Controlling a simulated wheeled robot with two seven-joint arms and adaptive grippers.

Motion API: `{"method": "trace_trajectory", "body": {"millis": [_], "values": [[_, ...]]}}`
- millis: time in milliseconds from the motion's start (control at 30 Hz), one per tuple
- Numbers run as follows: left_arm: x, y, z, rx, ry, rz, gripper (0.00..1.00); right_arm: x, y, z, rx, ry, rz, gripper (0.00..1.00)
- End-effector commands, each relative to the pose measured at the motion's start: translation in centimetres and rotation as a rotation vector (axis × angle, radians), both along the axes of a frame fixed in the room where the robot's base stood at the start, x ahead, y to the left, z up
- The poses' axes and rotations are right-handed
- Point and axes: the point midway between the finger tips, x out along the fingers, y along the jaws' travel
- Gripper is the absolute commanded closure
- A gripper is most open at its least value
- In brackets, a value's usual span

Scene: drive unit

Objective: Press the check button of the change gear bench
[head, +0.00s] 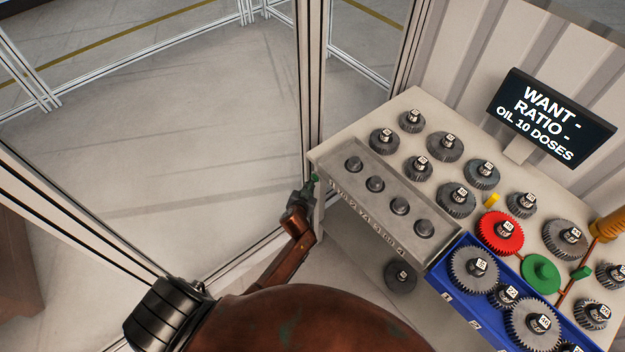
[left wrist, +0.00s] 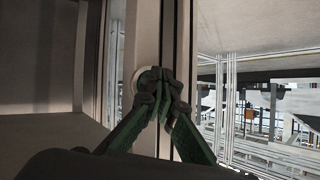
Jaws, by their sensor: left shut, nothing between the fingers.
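The change gear bench (head: 345,148) stands at the right in the head view. A small green button (head: 316,178) sits at its left end, near the corner. My left gripper (head: 308,190) is shut and empty, with its tips right at this button. In the left wrist view the shut green fingers (left wrist: 165,88) lie in front of a round pale ring (left wrist: 138,77) on an upright face, and they hide part of it. I cannot tell whether the tips touch the button. My right gripper is not in view.
The bench carries a grey plate with several pegs (head: 400,206), many dark gears, a red gear (head: 499,232) and a blue tray (head: 446,291). A black screen (head: 540,118) reads "WANT - RATIO - OIL 10 DOSES". Frame posts (head: 312,80) stand close behind the bench corner.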

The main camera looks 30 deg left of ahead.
Motion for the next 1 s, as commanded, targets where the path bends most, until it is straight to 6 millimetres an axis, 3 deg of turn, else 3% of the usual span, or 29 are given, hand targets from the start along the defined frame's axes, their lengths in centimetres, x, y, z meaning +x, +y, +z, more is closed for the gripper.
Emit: {"method": "trace_trajectory", "body": {"millis": [667,1000], "values": [[0.4,-0.2,0.1,0.000,-0.002,-0.001,1.00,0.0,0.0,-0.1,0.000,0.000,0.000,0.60],[-0.7,0.2,0.2,-0.001,-0.002,-0.001,1.00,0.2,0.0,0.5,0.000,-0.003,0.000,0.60]]}}
